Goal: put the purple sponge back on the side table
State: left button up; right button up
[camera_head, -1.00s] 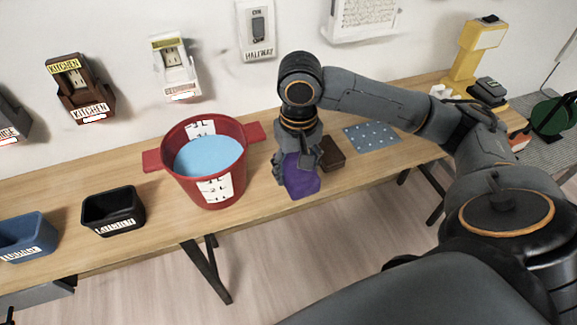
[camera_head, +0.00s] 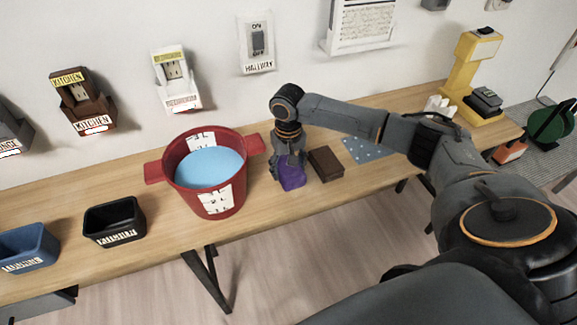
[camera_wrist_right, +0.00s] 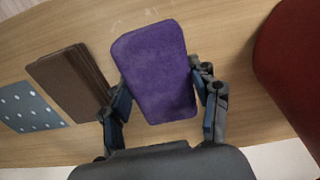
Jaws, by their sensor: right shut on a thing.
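The purple sponge (camera_head: 292,177) is between the fingers of my right gripper (camera_head: 289,170), just to the right of the red bucket in the head view. In the right wrist view the sponge (camera_wrist_right: 153,70) is a flat purple block, with a finger of my right gripper (camera_wrist_right: 163,105) on each side of it. The gripper is shut on it. The sponge is low over the wooden side table (camera_head: 265,208); I cannot tell whether it touches the top. My left gripper is not in view.
A red bucket (camera_head: 222,196) of blue liquid stands close on the left. A brown block (camera_head: 326,163) and a blue dotted cloth (camera_head: 368,150) lie on the right. A black bin (camera_head: 115,222) and a blue bin (camera_head: 28,247) stand at the left.

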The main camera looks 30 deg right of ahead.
aim_at(289, 167)
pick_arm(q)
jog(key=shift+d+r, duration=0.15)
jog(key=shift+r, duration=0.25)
pick_arm(e)
jog(key=shift+f, duration=0.4)
jog(key=shift+f, duration=0.2)
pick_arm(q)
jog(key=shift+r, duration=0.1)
pick_arm(e)
jog(key=o, duration=1.2)
jog(key=shift+f, duration=0.1)
jog(key=shift+f+b, duration=0.2)
jog(key=shift+b, duration=1)
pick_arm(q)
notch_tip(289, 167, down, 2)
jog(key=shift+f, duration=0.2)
pick_arm(e)
jog(key=r, duration=1.4)
jog(key=shift+s+a+r, duration=0.15)
jog(key=shift+s+r, duration=0.1)
